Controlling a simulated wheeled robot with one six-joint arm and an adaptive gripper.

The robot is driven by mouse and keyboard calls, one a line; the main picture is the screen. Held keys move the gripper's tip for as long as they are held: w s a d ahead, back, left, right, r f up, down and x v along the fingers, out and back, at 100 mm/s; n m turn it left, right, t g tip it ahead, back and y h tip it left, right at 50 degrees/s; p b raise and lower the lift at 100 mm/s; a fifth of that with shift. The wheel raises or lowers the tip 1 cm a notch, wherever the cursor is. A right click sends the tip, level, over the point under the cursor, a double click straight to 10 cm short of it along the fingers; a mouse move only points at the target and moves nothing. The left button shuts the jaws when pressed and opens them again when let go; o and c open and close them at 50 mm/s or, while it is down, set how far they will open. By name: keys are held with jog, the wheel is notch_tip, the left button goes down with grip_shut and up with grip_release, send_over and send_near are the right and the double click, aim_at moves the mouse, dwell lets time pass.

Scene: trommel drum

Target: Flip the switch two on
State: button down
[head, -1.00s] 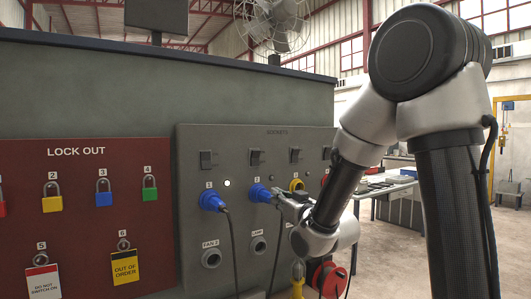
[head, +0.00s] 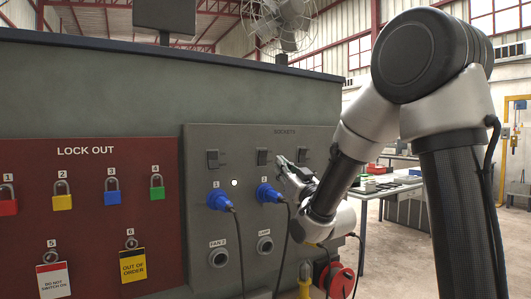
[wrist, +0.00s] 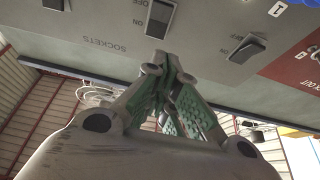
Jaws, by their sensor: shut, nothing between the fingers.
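The grey sockets panel (head: 235,135) carries a row of dark rocker switches. Switch two (head: 262,157) is above the second blue plug (head: 268,193). My gripper (head: 280,161) is shut and empty, with its tips just right of switch two in the head view.
Switch one (head: 213,158) is to the left, and another switch (head: 304,155) is just right of my gripper. Blue plugs with hanging cables sit below. The red lockout board (head: 85,215) with padlocks is at left. A table (head: 375,192) stands behind my arm.

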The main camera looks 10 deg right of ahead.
aim_at(263, 157)
jog(key=x, duration=1)
jog(key=shift+w+r, duration=0.1)
jog(key=shift+w, duration=0.05)
jog(key=shift+r, duration=0.1)
jog(key=shift+w+a+r+g+h, duration=0.1)
jog(key=shift+w+r+g+h, duration=0.15)
jog(key=shift+g, duration=0.35)
jog(key=shift+w+a+r+g+h, duration=0.15)
jog(key=shift+r+g, duration=0.15)
jog(key=shift+g, duration=0.3)
jog(key=shift+w+r, duration=0.2)
jog(key=shift+r, duration=0.05)
jog(key=shift+f, duration=0.1)
